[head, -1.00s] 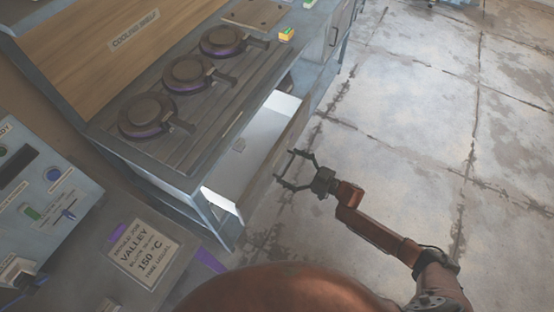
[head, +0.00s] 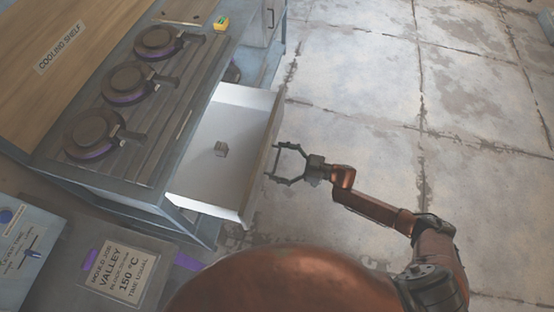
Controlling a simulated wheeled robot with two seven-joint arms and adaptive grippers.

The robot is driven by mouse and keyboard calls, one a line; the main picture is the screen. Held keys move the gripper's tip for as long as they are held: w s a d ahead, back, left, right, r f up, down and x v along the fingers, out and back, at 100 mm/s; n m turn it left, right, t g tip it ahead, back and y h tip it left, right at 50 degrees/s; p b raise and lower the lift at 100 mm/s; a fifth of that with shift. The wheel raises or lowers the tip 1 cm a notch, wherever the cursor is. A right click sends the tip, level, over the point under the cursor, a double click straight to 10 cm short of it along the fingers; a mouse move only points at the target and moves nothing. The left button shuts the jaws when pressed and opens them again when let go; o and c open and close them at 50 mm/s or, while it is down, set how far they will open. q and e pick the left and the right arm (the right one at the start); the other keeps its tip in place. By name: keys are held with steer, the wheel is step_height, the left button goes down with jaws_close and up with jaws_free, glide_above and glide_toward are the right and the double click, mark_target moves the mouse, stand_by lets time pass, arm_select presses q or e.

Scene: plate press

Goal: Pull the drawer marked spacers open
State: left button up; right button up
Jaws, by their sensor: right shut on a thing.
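The drawer (head: 206,170) under the cooling shelf stands well out from the bench, open, with its pale inside showing. My left gripper is not in view.
The cooling shelf (head: 71,148) above the drawer carries several round dark moulds with handles. A small yellow-green block (head: 222,24) sits at its far end. A grey panel with a job card (head: 119,278) is at the lower left. The concrete floor to the right is clear.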

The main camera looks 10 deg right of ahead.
steer(key=shift+w+d+r, duration=0.1)
steer(key=shift+w, duration=0.1)
steer(key=o, duration=1.3)
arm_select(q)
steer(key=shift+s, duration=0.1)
arm_select(e)
steer(key=shift+o, duration=0.4)
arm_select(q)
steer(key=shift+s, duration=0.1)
arm_select(e)
steer(key=shift+s, duration=0.1)
steer(key=shift+d, duration=0.1)
steer(key=v, duration=1.1)
steer(key=shift+d, duration=0.35)
steer(key=shift+s, duration=0.1)
